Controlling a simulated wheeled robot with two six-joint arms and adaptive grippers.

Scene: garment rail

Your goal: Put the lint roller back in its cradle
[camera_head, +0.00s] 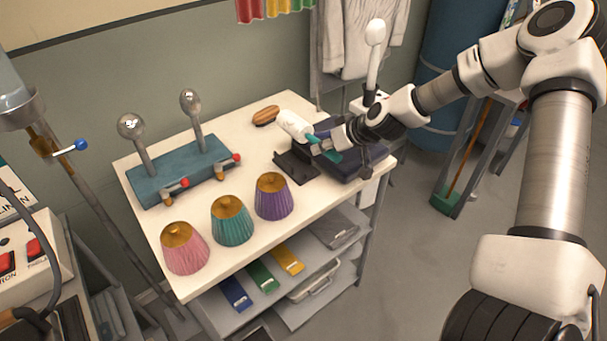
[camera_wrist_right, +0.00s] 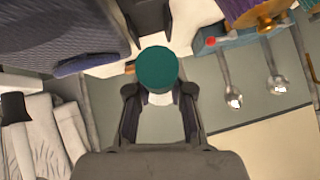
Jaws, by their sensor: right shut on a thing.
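The lint roller (camera_head: 295,126), a white roll with a teal handle, is tilted above the white table. My right gripper (camera_head: 327,143) is shut on it, with part of the handle showing below the fingers. In the right wrist view the handle's round teal end (camera_wrist_right: 157,69) faces the camera between the two fingers (camera_wrist_right: 159,98). A dark, low holder that looks like the cradle (camera_head: 297,168) sits on the table just below the roller. The gap between roller and cradle is hard to judge. My left gripper is not in view.
A dark folded cloth (camera_head: 352,165) lies right of the cradle. A wooden brush (camera_head: 265,116) is behind it. Pink (camera_head: 184,250), teal (camera_head: 232,222) and purple (camera_head: 273,198) pleated shades stand along the front. A teal block (camera_head: 180,180) with ball-topped posts is at left.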

